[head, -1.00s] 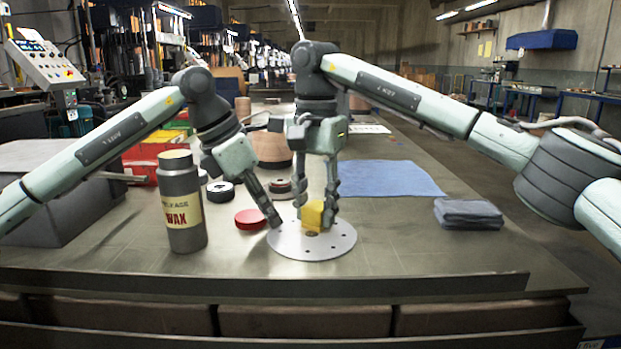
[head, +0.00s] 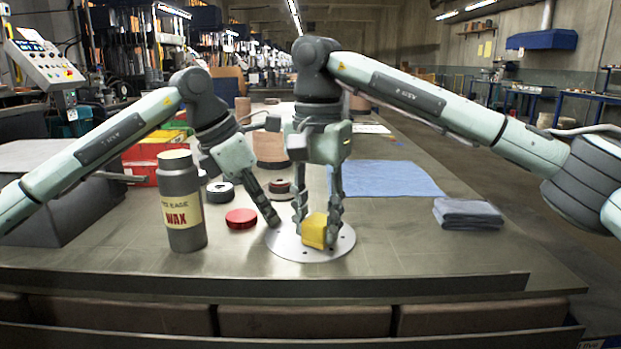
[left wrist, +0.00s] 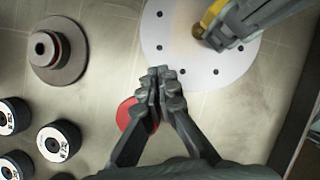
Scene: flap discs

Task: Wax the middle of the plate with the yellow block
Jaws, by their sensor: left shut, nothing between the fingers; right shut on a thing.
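The round metal plate (head: 285,246) lies flat on the bench, with small holes near its rim; it also shows in the left wrist view (left wrist: 180,60). My right gripper (head: 318,222) comes down from above and is shut on the yellow block. My left gripper (head: 274,222) is shut and empty, its fingertips at the plate's left edge. In the left wrist view its closed fingers (left wrist: 158,80) show in front of the plate, and the block (left wrist: 212,18) is partly hidden by the right gripper.
A grey wax bottle (head: 184,205) stands at left. A red disc (head: 241,218) lies close left of the plate, with dark discs (head: 220,191) behind it. A blue cloth (head: 385,178) and a folded grey cloth (head: 467,213) lie at right. The bench front right is clear.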

